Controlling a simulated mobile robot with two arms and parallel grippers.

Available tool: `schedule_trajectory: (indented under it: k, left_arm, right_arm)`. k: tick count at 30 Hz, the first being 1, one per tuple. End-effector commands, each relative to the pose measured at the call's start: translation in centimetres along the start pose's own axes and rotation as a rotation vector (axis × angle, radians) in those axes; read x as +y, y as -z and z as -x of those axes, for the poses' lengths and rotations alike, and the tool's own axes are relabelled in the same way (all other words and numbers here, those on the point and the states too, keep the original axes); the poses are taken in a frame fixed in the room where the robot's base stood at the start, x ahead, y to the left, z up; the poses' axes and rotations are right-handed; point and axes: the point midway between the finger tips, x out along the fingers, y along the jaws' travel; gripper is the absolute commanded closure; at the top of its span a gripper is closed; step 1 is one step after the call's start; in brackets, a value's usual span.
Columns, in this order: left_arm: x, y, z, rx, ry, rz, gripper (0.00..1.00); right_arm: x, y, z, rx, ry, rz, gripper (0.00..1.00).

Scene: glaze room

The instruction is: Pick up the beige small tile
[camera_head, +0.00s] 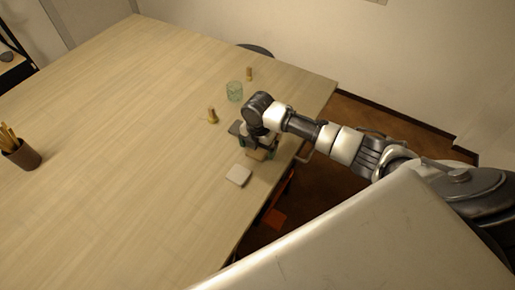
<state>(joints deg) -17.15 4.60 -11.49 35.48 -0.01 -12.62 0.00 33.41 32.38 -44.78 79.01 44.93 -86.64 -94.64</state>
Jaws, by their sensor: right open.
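A small beige tile (255,155) lies on the table near its right edge, partly hidden by my right gripper. My right gripper (257,148) is open and points down just over this tile, with its fingers apart on either side. The picture is too small to tell whether the fingers touch it. A paler, off-white tile (238,175) lies on the table just in front of the gripper, towards the table's near right edge. My left gripper is not in view.
A clear greenish glass (234,91) and two small tan upright objects, one nearer (212,115) and one farther (249,74), stand behind the gripper. A brown cup with sticks (21,154) stands far left. The wooden table's (120,130) middle is clear.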

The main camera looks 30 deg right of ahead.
Motion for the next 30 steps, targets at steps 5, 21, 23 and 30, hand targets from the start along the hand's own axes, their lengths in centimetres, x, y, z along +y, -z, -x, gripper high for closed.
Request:
schedule_trajectory:
  k: [5, 21, 23, 30]
  left_arm:
    - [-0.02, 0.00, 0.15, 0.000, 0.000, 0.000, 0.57]
    - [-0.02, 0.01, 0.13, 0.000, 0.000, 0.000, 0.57]
    - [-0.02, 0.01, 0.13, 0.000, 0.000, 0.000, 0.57]
    - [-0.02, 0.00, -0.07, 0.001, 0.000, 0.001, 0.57]
  right_arm:
    - [0.01, 0.00, -0.73, 0.000, -0.001, 0.000, 0.08]
    - [0.02, -0.02, -0.65, -0.001, -0.002, 0.000, 0.64]
    - [0.02, -0.02, -0.65, -0.001, -0.002, 0.000, 0.64]
    - [0.05, -0.05, -0.27, -0.002, -0.003, 0.000, 0.64]
